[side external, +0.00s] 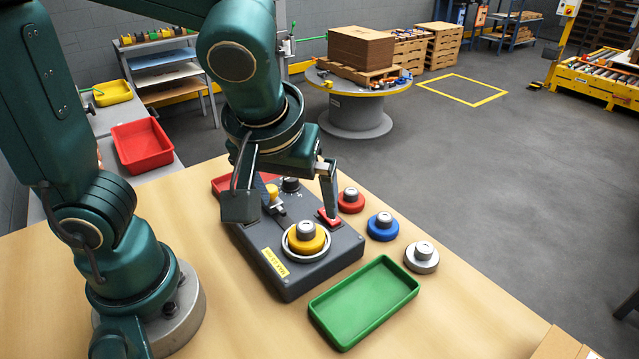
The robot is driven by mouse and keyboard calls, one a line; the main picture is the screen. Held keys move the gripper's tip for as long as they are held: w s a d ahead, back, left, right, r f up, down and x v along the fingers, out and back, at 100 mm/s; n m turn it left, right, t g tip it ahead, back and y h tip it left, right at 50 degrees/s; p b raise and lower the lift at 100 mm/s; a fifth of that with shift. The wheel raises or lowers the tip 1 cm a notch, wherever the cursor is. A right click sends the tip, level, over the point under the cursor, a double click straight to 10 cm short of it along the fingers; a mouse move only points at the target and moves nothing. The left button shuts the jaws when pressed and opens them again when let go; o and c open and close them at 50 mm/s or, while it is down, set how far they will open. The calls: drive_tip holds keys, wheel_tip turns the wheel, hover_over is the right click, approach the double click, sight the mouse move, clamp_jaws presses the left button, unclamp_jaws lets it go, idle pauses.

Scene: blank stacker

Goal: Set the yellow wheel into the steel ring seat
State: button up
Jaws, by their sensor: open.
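The yellow wheel (306,242), with a grey hub on top, sits inside the steel ring seat (324,251) on the dark grey block (262,246). It looks about level; I cannot tell whether it rests fully on the bottom. My gripper (284,208) is open, its two fingers wide apart. It is over the block, behind and above the wheel in this view, and appears clear of it.
A red wheel (350,203), a blue wheel (382,228) and a grey wheel (421,259) stand right of the block. A green tray (363,303) lies empty in front. A yellow-topped clamp (272,192) and black knob (290,184) rise from the block's back.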

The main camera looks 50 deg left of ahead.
drive_tip(key=s+a+m+h, duration=0.1)
drive_tip(key=m, duration=0.1)
drive_tip(key=s+a+m+t, duration=0.1)
drive_tip(key=s+m, duration=0.1)
drive_tip(key=m, duration=0.1)
drive_tip(key=s+a+r+m+t+h, duration=0.1)
drive_tip(key=m, duration=0.1)
drive_tip(key=shift+s+a+r+h, duration=0.1)
drive_tip(key=shift+s+a+h, duration=0.2)
